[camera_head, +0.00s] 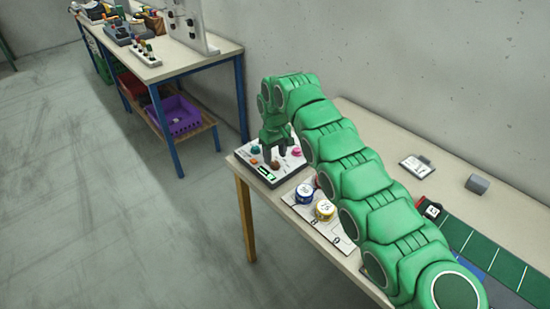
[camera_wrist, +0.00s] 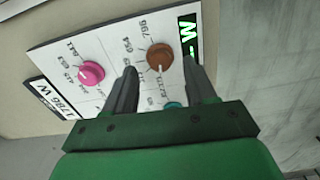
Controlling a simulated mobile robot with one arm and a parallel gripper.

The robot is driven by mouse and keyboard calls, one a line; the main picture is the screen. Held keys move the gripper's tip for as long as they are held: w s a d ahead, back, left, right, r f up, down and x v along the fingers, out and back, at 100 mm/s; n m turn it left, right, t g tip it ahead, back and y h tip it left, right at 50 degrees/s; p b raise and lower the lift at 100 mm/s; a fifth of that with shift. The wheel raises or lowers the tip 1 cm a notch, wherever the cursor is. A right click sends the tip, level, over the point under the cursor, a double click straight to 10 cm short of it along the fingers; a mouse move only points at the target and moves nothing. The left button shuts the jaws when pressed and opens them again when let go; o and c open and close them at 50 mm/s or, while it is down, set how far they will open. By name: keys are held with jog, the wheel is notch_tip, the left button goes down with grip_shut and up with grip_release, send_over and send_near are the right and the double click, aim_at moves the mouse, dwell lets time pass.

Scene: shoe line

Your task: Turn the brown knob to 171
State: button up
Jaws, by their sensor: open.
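The brown knob (camera_wrist: 160,57) sits on a white control panel (camera_wrist: 115,35), with printed numbers around it too small to read surely. My gripper (camera_wrist: 160,68) is open, its two fingers pointing at the panel on either side of the brown knob, which shows between the fingertips. I cannot tell whether they touch it. In the head view, my gripper (camera_head: 274,156) points down over the panel (camera_head: 262,173), close to the brown knob (camera_head: 275,164). A pink knob (camera_wrist: 91,73) lies left of the fingers; a teal knob (camera_wrist: 173,105) is partly hidden by my gripper.
A lit green display (camera_wrist: 188,38) is on the panel's edge, only partly readable. Blue and yellow round tins (camera_head: 325,209) stand on the table near the panel. A wall runs behind the table. Another table (camera_head: 210,58) with goods stands at the back left.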

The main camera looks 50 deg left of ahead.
aim_at(275, 163)
notch_tip(275, 163, up, 6)
jog(key=shift+f, duration=0.15)
dwell(0.6)
